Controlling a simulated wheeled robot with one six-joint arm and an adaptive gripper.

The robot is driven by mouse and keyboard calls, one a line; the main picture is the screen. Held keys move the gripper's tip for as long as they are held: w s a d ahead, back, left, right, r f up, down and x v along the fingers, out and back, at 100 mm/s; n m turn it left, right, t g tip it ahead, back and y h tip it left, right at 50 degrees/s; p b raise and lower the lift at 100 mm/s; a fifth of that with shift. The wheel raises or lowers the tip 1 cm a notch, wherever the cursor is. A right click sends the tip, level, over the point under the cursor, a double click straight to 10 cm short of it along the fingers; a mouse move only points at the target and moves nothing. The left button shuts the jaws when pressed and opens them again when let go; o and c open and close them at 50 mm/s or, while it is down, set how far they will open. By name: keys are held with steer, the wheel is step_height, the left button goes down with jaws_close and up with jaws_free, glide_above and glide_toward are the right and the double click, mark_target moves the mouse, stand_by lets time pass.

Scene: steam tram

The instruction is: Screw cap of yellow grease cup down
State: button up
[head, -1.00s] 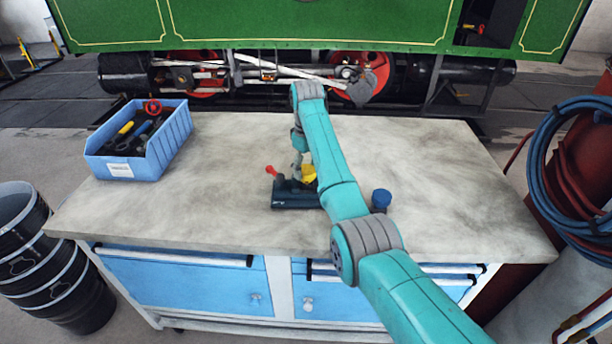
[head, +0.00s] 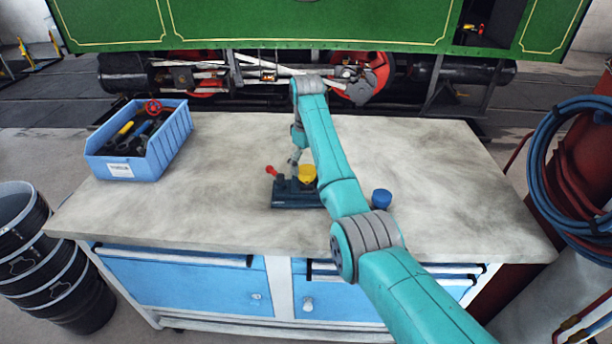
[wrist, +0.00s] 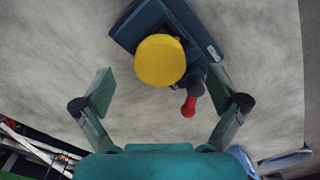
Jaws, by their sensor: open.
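The yellow grease cup cap (head: 307,174) sits on a dark blue block (head: 296,201) on the workbench. In the wrist view, the round yellow cap (wrist: 160,60) is seen from above on the block (wrist: 138,28). My gripper (wrist: 160,90) is open, with one finger to each side of the cap's near edge and clear gaps between. Nothing is held. In the head view my gripper (head: 294,160) is beside and behind the cap, partly hidden by my arm. The cup's body under the cap is mostly hidden.
A red-tipped lever (wrist: 188,107) sticks out from the block, between my fingers and near the right one. A blue round object (head: 381,198) stands to the right. A blue bin (head: 170,150) of tools is at the left. The workbench (head: 440,170) is otherwise clear.

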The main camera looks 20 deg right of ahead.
steer(key=shift+r, duration=1.8)
steer(key=c, duration=0.4)
step_height(320, 180, up, 4)
steer(key=shift+f, duration=1.8)
steer(key=shift+f, duration=0.1)
